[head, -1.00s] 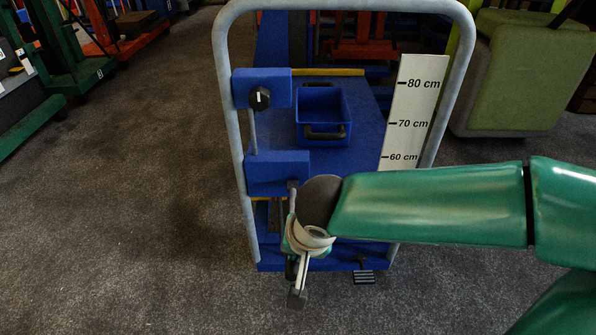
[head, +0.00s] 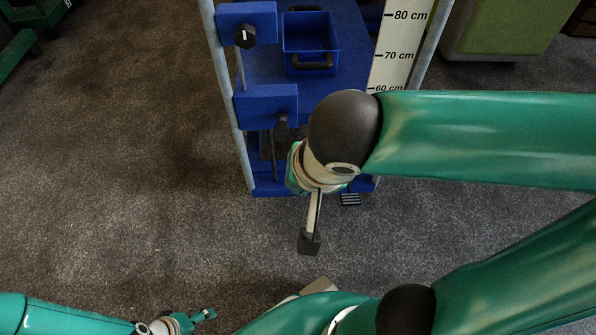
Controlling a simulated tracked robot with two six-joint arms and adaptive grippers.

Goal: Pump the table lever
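The blue trolley jack table (head: 350,20) stands at the top centre. A blue block (head: 265,103) on its left side has a dark lever-like part (head: 282,128) in front, partly hidden by my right arm. My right gripper (head: 295,172) is just below this part, mostly behind my wrist; its fingertips are hidden and contact cannot be judged. A pale rod with a dark block (head: 308,240) hangs at my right wrist; I cannot tell whether it belongs to the wrist. My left gripper (head: 205,315) is low at the left, well away from the table, its fingers too small to read.
A blue bin (head: 312,45) sits on the table, beside a white height scale (head: 397,45). A black knob (head: 244,36) is at the upper left of the table, and a black pedal (head: 350,199) at its base. A green padded piece (head: 505,30) stands right.

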